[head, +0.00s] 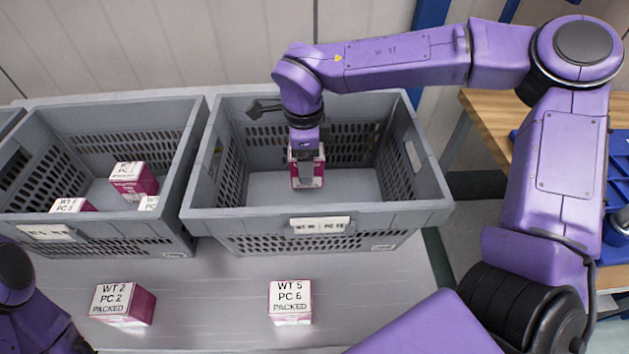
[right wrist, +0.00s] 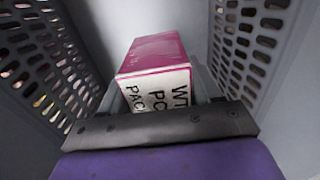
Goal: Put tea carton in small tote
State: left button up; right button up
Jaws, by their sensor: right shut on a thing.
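A pink and white tea carton (head: 319,170) is held inside the right grey tote (head: 265,219). My right gripper (head: 306,178) reaches down into this tote and is shut on the carton. The carton shows in the right wrist view (right wrist: 155,52), with black print on its white face and a pink side. The tote's perforated walls are on both sides of it. I cannot tell whether the carton touches the tote floor. My left arm shows at the lower left, but its gripper is out of view.
A left grey tote (head: 92,228) holds several similar cartons (head: 128,189). Two more cartons, one at left (head: 123,305) and one at centre (head: 290,302), stand on the pale surface (head: 215,310) in front of the totes. A wooden table (head: 490,112) is at right.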

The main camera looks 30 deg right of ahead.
jog(key=d+f, duration=0.1)
jog(key=w+d+f+b, duration=0.1)
jog(key=f, duration=0.1)
jog(key=shift+w+f, duration=0.15)
jog(key=f+b, duration=0.2)
jog(key=b, duration=0.1)
jog(key=f+b, duration=0.1)
jog(key=f, duration=0.1)
jog(key=shift+w+d+b, duration=0.1)
jog(key=shift+d+b, duration=0.2)
jog(key=shift+d, duration=0.05)
jog(key=shift+r, duration=0.2)
pick_arm(q)
notch_tip(320, 180, down, 6)
jog(key=shift+f, duration=0.25)
pick_arm(e)
jog(key=shift+f, duration=0.15)
jog(key=o, duration=1.2)
pick_arm(q)
jog(key=shift+r+p, duration=0.15)
jog(key=shift+p, duration=0.25)
pick_arm(e)
notch_tip(320, 180, up, 12)
jog(key=shift+r, duration=0.2)
